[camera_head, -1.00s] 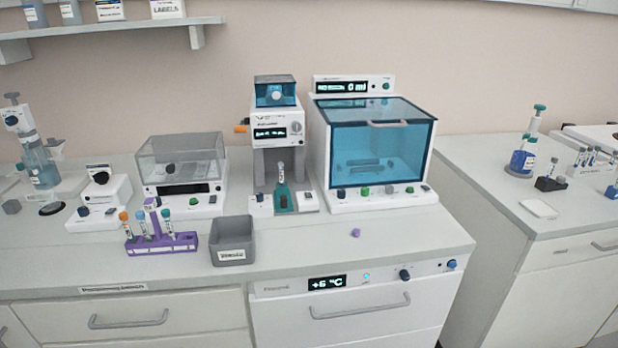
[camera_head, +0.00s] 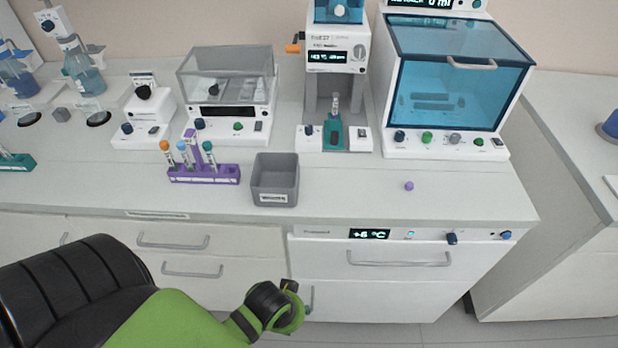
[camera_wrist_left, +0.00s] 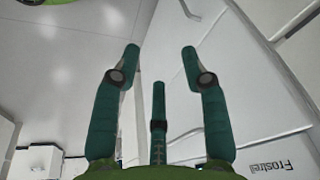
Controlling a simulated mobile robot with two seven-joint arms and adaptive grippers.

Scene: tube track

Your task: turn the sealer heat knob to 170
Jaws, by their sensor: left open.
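The tall white sealer (camera_head: 338,42) stands at the back of the bench in the head view, with an orange lever on its left side. A round grey knob (camera_head: 359,51) sits on its front, right of a small lit display (camera_head: 328,56) too blurred to read surely. A small tube stands upright in the teal holder at its base. My left arm comes in low at the left, below the bench top and well apart from the sealer. In the left wrist view my left gripper (camera_wrist_left: 160,52) is open and empty near a white appliance front. My right gripper is not in view.
A blue-windowed cabinet (camera_head: 455,75) stands right of the sealer, a clear-lidded device (camera_head: 228,80) left of it. A purple tube rack (camera_head: 204,174) and grey bin (camera_head: 276,180) stand in front. A small purple piece (camera_head: 409,186) lies on otherwise clear bench at right.

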